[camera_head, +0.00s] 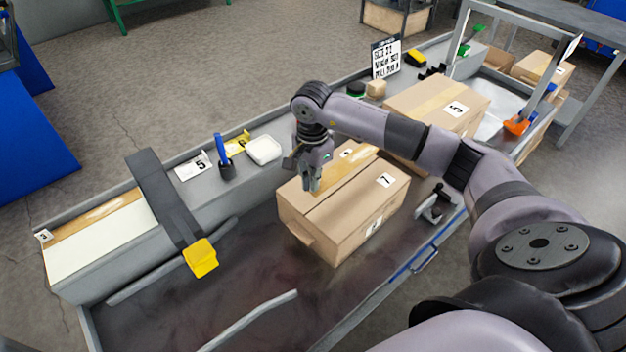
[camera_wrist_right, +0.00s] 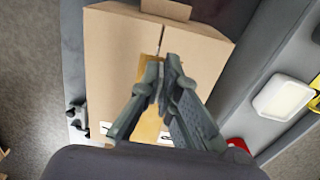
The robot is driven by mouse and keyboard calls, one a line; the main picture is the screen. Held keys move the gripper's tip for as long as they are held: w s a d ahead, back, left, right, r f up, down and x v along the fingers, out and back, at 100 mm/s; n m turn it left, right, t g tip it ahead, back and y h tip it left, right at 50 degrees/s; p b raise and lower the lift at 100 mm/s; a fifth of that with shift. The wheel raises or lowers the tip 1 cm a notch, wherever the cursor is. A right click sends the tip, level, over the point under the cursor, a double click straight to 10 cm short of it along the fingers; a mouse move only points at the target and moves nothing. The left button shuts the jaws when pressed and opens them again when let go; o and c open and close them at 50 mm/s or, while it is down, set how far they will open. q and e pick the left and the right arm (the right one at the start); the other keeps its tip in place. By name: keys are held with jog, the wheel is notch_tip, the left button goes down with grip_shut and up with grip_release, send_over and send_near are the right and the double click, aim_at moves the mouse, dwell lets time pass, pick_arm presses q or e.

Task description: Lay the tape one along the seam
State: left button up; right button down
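A closed cardboard box (camera_head: 345,218) labelled 7 sits on the grey bench, with a seam along its top. A strip of amber tape (camera_head: 345,176) lies along the far part of that seam; the nearer part of the seam is bare. My right gripper (camera_head: 312,188) points down over the box top at the tape's near end. In the right wrist view its fingertips (camera_wrist_right: 163,68) look closed together over the seam, with the tape (camera_wrist_right: 150,125) beneath and behind them. I cannot tell whether they touch or pinch the tape. My left gripper is out of view.
Another taped box (camera_head: 432,105) stands farther right along the bench. A dark arm-like piece with a yellow end (camera_head: 201,258) stands left. A white tray (camera_head: 263,151) and a dark cup with a blue item (camera_head: 225,168) sit on the back ledge. The bench front left is mostly clear.

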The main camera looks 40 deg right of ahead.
aim_at(313, 210)
jog(key=shift+f+b, duration=3.2)
jog(key=shift+f, duration=0.6)
jog(key=c, duration=1.7)
grip_release()
jog(key=shift+r, duration=0.1)
notch_tip(313, 210, up, 12)
jog(key=shift+f, duration=0.1)
